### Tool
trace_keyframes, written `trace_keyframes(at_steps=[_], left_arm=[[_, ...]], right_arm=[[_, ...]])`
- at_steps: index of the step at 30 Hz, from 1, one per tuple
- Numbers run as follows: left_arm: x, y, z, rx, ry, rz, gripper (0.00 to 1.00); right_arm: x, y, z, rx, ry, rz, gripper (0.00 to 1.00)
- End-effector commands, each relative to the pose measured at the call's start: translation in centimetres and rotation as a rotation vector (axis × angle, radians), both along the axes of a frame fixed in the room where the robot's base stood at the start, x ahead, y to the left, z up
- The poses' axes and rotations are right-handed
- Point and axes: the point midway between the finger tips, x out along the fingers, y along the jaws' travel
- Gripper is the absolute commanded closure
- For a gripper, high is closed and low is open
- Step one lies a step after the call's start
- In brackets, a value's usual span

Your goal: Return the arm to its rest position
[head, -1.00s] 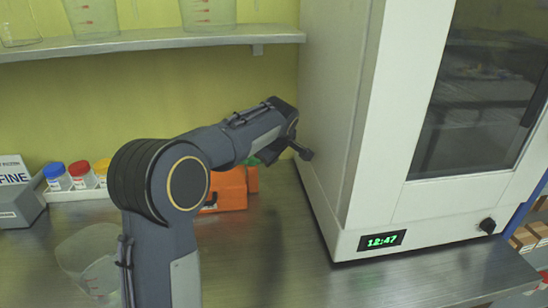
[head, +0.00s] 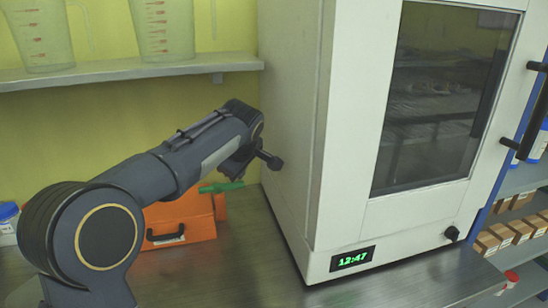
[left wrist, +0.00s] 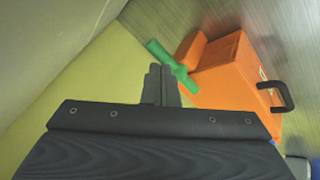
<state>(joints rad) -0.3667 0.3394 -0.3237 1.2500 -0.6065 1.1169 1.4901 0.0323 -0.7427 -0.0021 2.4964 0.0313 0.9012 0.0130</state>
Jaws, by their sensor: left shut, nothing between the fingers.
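My left arm (head: 160,175) comes in from the lower left of the head view, over the steel bench. Its gripper (head: 269,160) is beside the left wall of the white cabinet. I cannot tell whether it touches that wall. In the left wrist view the two fingers of the left gripper (left wrist: 160,85) are together with nothing between them. My right gripper is in neither view.
A white cabinet (head: 290,120) with a glass door (head: 440,100) stands right of the arm. An orange box (head: 180,218) with a black handle and a green item (head: 221,187) are behind the arm. A shelf (head: 130,72) holds beakers above. Bare bench (head: 225,270) lies in front.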

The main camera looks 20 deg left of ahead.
Motion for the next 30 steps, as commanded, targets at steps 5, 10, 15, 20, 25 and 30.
trace_keyframes(at_steps=[5, 10, 15, 20, 25, 30], left_arm=[[-0.8, 0.2, -0.1, -0.008, 0.011, -0.023, 1.0], [-7.0, 0.6, -1.1, -0.068, 0.076, -0.223, 1.0], [-17.5, -1.9, -3.0, -0.111, 0.092, -0.59, 1.0], [-26.3, -6.0, -5.9, -0.073, 0.047, -0.903, 1.0], [-31.9, -9.5, -9.0, -0.002, 0.004, -1.109, 1.0], [-33.8, -10.8, -10.5, 0.034, -0.012, -1.187, 1.0]], right_arm=[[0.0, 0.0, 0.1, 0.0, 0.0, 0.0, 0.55], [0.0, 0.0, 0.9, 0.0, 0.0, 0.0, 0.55], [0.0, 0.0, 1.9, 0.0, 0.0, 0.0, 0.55], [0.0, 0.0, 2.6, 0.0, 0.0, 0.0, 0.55], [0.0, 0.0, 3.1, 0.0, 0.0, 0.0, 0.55], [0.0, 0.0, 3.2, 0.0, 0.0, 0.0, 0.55]])
